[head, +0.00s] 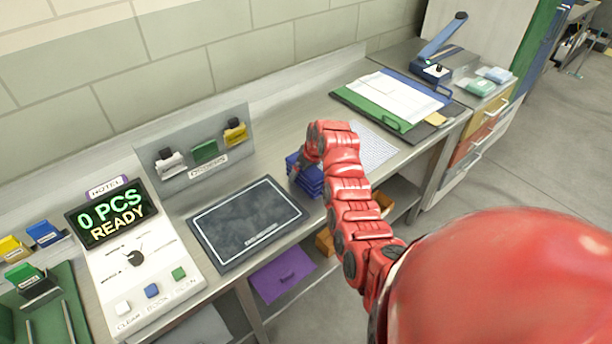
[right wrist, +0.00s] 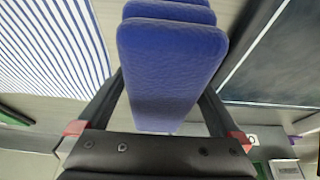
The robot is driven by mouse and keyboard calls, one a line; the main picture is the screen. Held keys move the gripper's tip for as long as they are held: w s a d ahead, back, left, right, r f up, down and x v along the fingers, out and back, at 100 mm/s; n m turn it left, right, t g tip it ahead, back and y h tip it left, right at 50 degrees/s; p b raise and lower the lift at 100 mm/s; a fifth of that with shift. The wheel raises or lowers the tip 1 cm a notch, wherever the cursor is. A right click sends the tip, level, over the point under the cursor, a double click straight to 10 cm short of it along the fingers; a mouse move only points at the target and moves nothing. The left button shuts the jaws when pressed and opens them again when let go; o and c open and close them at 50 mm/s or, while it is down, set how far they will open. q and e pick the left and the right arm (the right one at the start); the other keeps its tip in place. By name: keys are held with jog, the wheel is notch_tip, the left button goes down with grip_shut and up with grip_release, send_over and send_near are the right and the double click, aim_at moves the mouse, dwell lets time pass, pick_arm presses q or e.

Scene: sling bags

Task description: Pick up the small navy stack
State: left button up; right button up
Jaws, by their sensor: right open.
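The small navy stack (head: 312,181) lies on the metal bench, just right of the dark framed mat. My right arm reaches over it in the head view and hides part of it. In the right wrist view the stack (right wrist: 170,60) shows as several blue layers between the two fingers of my right gripper (right wrist: 165,110). The fingers are apart, one on each side of the stack; I cannot tell if they touch it. My left gripper is not in view.
The dark mat (head: 246,222) lies left of the stack, with a control panel (head: 128,262) reading "0 PCS READY" beyond it. A striped sheet (head: 372,147) lies close on the right. A sign board with small holders (head: 203,150) stands behind.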

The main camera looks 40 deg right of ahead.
dwell(0.3)
jog(key=c, duration=1.5)
